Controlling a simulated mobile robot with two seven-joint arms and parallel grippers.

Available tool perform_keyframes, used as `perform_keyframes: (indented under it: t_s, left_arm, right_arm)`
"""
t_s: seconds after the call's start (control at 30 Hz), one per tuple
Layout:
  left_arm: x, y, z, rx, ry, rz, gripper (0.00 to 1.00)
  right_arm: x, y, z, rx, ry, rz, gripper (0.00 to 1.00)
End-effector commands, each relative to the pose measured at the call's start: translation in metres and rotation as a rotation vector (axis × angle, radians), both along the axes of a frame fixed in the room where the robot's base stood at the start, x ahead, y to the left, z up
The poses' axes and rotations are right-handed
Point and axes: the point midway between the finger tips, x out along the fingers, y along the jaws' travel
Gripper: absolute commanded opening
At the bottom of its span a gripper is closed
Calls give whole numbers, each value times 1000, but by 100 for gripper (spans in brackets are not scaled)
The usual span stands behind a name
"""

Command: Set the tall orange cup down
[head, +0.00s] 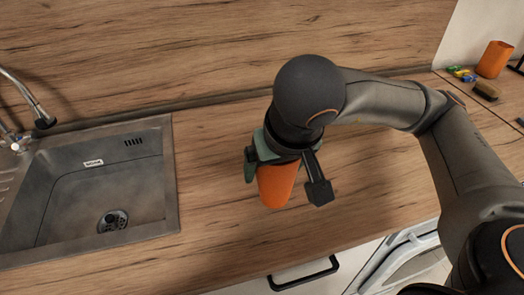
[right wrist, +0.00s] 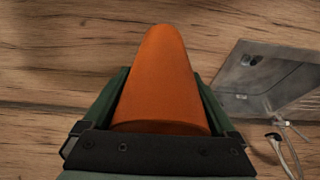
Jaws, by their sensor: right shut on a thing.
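The tall orange cup (head: 274,190) is in my right gripper (head: 285,175), over the wooden counter to the right of the sink. The two fingers are on either side of it, and its upper part is hidden by the gripper. In the right wrist view the cup (right wrist: 162,75) extends away between the fingers of my right gripper (right wrist: 160,95). I cannot tell whether its lower end touches the counter. My left gripper is not in view.
A metal sink (head: 90,190) is at the left, with a faucet (head: 25,100). Another orange cup (head: 495,58) stands at the far right, near a brown brush-like object (head: 486,90) and small coloured items (head: 462,74). The counter (head: 225,215) around the held cup is clear.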

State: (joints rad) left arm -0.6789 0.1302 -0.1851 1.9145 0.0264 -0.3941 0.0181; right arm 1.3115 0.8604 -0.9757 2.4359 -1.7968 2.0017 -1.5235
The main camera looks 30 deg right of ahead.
Motion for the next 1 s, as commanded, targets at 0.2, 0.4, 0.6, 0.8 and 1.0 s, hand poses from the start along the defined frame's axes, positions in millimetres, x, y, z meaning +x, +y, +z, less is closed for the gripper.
perform_keyframes:
  t_s: [0.2,0.4,0.6,0.8,1.0]
  left_arm:
    - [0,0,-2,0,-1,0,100]
    - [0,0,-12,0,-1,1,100]
    - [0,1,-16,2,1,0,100]
    - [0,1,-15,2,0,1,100]
    - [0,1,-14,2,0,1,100]
  right_arm:
    - [3,-5,-1,-1,2,-12,38]
    - [29,-27,-20,1,6,-17,38]
    - [64,-58,-37,-3,7,-19,38]
    - [89,-77,-72,-4,5,-13,38]
    - [100,-85,-87,-3,0,-10,38]
